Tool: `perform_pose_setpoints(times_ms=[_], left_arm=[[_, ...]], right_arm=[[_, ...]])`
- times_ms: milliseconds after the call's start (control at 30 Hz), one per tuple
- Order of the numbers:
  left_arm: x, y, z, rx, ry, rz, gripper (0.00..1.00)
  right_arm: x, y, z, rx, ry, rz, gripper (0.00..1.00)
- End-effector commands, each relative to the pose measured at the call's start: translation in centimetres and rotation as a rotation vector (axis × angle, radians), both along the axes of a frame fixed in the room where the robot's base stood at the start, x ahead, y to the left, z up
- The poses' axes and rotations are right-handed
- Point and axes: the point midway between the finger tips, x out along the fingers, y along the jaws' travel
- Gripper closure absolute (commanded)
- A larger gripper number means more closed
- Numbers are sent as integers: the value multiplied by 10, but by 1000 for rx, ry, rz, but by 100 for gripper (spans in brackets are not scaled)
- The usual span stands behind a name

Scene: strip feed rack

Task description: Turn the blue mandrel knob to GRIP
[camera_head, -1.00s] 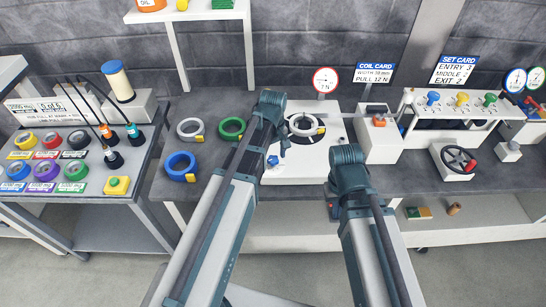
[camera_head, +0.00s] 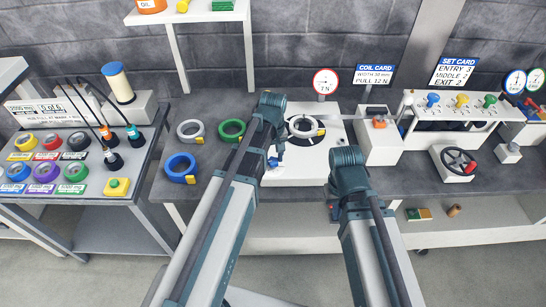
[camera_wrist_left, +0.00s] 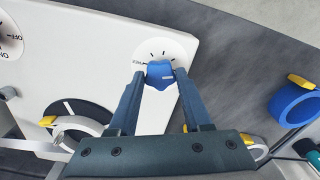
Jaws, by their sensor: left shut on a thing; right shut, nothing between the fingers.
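The blue mandrel knob (camera_wrist_left: 160,76) sits on a white round dial with black tick marks, on the white machine plate. My left gripper (camera_wrist_left: 161,80) has its two fingers on either side of the knob and is shut on it. The small word at the dial's left is too small to read surely. In the head view the knob (camera_head: 272,161) shows at the plate's left front, with my left gripper (camera_head: 279,155) at it. My right gripper (camera_head: 333,207) is shut and empty, low at the bench's front edge, partly hidden by its arm.
A pale coil (camera_head: 304,127) with a yellow tag lies on the mandrel behind the knob. Grey (camera_head: 190,131), green (camera_head: 231,131) and blue (camera_head: 180,167) rings lie to the left on the bench. A white block with an orange part (camera_head: 379,123) stands to the right.

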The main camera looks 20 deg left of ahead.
Motion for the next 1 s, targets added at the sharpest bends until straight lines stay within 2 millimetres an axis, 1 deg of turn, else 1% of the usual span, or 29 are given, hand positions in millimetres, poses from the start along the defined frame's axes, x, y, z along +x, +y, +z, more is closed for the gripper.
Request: perform_pose_setpoints(times_ms=[200,500,700,1000], left_arm=[[0,0,0,0,0,-149,100],[0,0,0,0,0,-295,100],[0,0,0,0,0,-338,100],[0,0,0,0,0,-347,100]], right_arm=[[0,0,0,0,0,0,100],[0,0,0,0,0,0,100],[0,0,0,0,0,0,100],[0,0,0,0,0,0,100]])
